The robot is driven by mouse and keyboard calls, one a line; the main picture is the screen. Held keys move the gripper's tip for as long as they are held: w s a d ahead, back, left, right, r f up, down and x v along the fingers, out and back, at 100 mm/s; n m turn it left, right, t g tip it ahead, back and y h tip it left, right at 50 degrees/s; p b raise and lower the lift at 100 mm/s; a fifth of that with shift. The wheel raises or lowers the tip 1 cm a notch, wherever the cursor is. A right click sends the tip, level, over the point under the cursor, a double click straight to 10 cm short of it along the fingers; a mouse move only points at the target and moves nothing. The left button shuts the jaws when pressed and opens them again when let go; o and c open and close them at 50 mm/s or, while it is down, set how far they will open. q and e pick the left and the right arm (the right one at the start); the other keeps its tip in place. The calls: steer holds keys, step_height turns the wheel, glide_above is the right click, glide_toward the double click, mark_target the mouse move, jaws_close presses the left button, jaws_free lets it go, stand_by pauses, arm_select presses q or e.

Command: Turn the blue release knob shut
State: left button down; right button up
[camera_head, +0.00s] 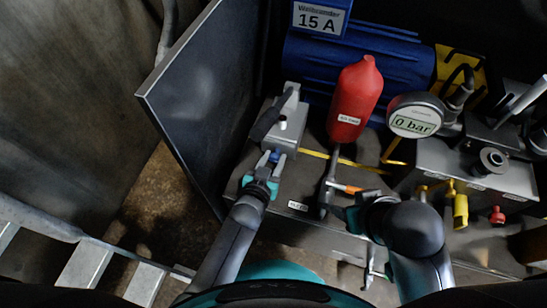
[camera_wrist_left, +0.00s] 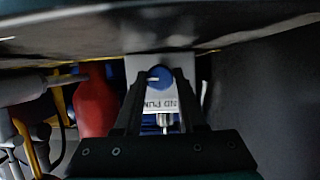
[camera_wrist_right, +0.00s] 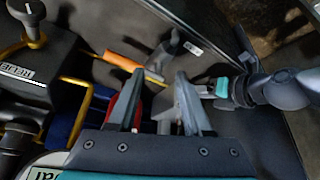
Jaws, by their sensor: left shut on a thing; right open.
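The blue release knob (camera_head: 274,157) sits on the front of a light grey block at the left end of the machine. It also shows in the left wrist view (camera_wrist_left: 158,77), between my fingers. My left gripper (camera_head: 267,164) is shut on the knob, one finger on each side; the fingers partly cover it in the head view. My right gripper (camera_head: 340,211) is open, low in front of the machine beside a grey lever and an orange handle (camera_head: 348,188). In the right wrist view nothing is clearly held between its fingers (camera_wrist_right: 160,76).
A red cylinder (camera_head: 356,98) stands right of the block. A gauge reading 0 bar (camera_head: 415,116) is further right, near yellow (camera_head: 460,211) and red (camera_head: 497,215) fittings. A large dark panel (camera_head: 205,95) stands close on the left. A blue motor (camera_head: 310,62) lies behind.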

arm_select(q)
steer(key=shift+a+n+g+h+p, duration=0.15)
steer(key=shift+n+g+h+p, duration=0.15)
steer(key=shift+n+h+p, duration=0.55)
steer(key=shift+w+n, duration=0.1)
steer(key=shift+n, duration=0.45)
steer(key=shift+a+f+h, duration=0.1)
steer(key=shift+h, duration=0.25)
steer(key=shift+n+h, duration=0.4)
steer(key=shift+n, duration=0.4)
arm_select(e)
steer(key=shift+d+f+g, duration=0.15)
steer(key=shift+f+g, duration=0.25)
steer(key=shift+f, duration=1.3)
steer(key=shift+r, duration=0.15)
arm_select(q)
steer(key=c, duration=0.6)
jaws_free()
steer(key=shift+o, duration=0.2)
